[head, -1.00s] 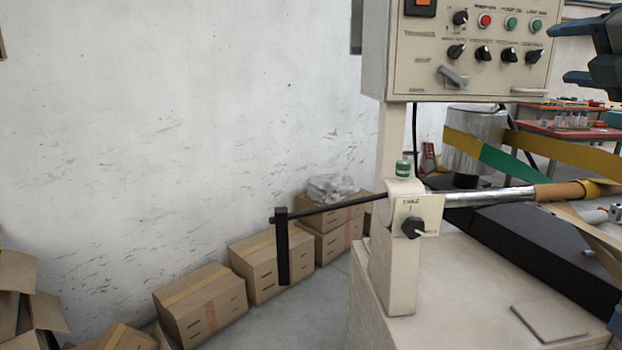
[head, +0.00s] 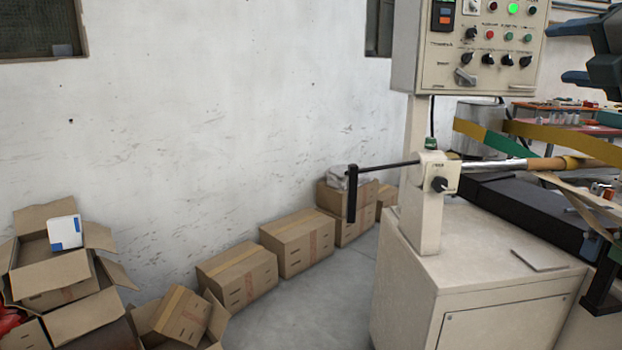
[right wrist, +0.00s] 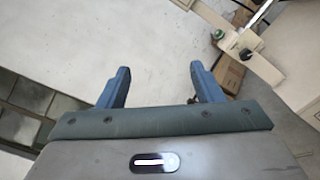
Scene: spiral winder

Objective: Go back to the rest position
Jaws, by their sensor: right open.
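My right gripper (head: 584,52) is at the upper right edge of the head view, beside the control box of the spiral winder. Its two blue fingers point left and are apart, with nothing between them. In the right wrist view the same gripper (right wrist: 160,82) shows both fingers spread and empty, over the floor and wall. The spiral winder (head: 418,200) is a cream machine with a control panel (head: 485,45), a knob post, a shiny shaft, and a yellow and green belt (head: 495,140). My left gripper is not in the head view.
Closed cardboard boxes (head: 305,242) stand along the white wall (head: 200,130). Open boxes (head: 60,255) are at the lower left, one holding a white and blue pack (head: 65,232). A black crank handle (head: 352,195) sticks out left of the winder. Grey floor (head: 310,310) is clear between.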

